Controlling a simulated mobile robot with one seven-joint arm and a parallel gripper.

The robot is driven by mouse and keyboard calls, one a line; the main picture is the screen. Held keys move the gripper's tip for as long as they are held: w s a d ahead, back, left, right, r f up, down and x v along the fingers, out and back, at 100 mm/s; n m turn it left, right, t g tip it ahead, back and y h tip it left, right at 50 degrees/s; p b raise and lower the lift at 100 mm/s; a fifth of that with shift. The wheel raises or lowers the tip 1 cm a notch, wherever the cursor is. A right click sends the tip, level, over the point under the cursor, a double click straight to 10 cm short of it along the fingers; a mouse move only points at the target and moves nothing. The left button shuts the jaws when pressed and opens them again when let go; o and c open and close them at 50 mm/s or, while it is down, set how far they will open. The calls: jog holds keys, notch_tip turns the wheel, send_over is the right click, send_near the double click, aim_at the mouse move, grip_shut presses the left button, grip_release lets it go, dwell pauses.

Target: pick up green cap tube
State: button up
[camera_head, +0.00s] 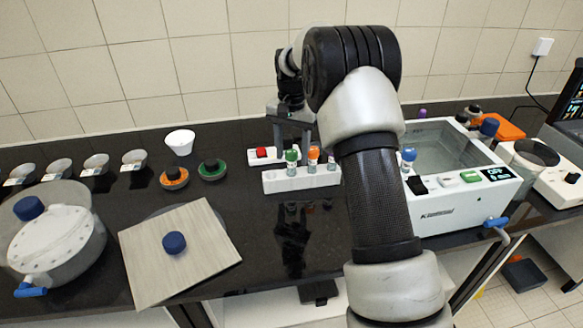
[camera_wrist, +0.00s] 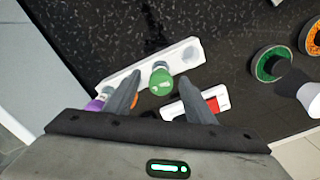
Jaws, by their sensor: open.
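The green cap tube (camera_head: 291,156) stands upright in a white rack (camera_head: 300,181) near the middle of the counter, left of an orange cap tube (camera_head: 313,155). My gripper (camera_head: 291,143) is above the rack, pointing down, with its fingers apart. In the wrist view, the green cap (camera_wrist: 160,83) shows between the two open fingers of my gripper (camera_wrist: 159,76), and nothing is held. I cannot tell how far the fingertips are above the cap. The left finger partly hides the orange cap (camera_wrist: 134,100). The white rack (camera_wrist: 181,55) runs slantwise behind the fingers.
A white device with a red button (camera_head: 262,153) sits close behind the rack. A purple cap (camera_wrist: 95,105) shows by the left finger. A water bath (camera_head: 460,195) stands right of my arm. Orange (camera_head: 174,178) and green (camera_head: 212,170) round pieces lie left. Dark counter in front is clear.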

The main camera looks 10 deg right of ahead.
jog(key=shift+f, duration=0.7)
jog(key=c, duration=1.2)
